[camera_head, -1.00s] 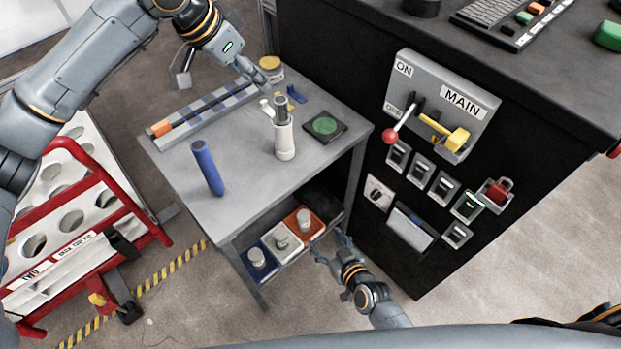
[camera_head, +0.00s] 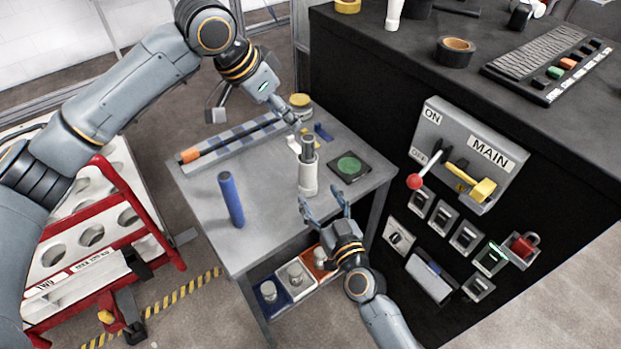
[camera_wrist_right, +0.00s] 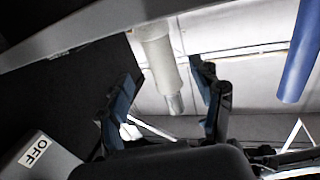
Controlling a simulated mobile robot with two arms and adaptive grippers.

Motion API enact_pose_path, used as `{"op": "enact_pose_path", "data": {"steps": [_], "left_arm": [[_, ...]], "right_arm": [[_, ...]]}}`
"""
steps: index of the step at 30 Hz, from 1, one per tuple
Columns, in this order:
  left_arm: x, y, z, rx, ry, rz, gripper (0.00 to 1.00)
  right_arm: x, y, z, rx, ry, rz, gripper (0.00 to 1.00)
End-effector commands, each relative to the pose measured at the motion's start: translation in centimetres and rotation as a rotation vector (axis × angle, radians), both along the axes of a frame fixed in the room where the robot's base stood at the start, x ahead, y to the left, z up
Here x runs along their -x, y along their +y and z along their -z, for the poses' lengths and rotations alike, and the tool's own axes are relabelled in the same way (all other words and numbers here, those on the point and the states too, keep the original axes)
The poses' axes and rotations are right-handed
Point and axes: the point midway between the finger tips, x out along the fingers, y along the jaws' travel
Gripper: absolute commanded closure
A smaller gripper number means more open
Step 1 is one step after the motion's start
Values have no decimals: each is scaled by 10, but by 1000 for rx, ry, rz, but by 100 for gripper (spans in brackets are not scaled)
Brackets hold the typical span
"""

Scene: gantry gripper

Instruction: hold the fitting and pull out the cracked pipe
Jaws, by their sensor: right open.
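The fitting (camera_head: 308,179) is a white upright cylinder on the grey table, with a grey pipe (camera_head: 308,148) standing in its top. In the right wrist view the fitting (camera_wrist_right: 158,62) and the pipe (camera_wrist_right: 176,104) appear upside down between my fingers. My right gripper (camera_head: 322,197) is open just in front of the fitting, low near its base, with nothing held; its fingers also show in the right wrist view (camera_wrist_right: 164,85). My left gripper (camera_head: 293,125) points down just behind and above the pipe; its fingertips are small and partly hidden, so its opening is unclear.
A blue pipe (camera_head: 231,200) stands at the table's left. A long segmented rack (camera_head: 225,147) lies along the back. A dark pad with a green disc (camera_head: 349,167) lies right of the fitting. A black cabinet with a switch panel (camera_head: 465,150) stands close on the right.

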Motion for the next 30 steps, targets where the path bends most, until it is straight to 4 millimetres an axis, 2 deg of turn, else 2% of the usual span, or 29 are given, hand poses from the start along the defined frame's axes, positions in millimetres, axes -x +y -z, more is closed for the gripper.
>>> {"op": "enact_pose_path", "data": {"steps": [1,6,12,18,25,26,30], "left_arm": [[0,0,0,0,0,0,62],[0,0,0,0,0,0,62],[0,0,0,0,0,0,62],[0,0,0,0,0,0,62],[0,0,0,0,0,0,62],[0,0,0,0,0,0,62],[0,0,0,0,0,0,62]], "right_arm": [[-11,4,-1,-1,-2,0,34],[-41,15,0,1,0,-1,34],[-64,25,0,0,0,-2,34],[-73,28,0,0,1,-1,34],[-73,28,0,0,1,0,34],[-73,28,1,0,1,0,38],[-73,28,1,0,1,0,67]]}}
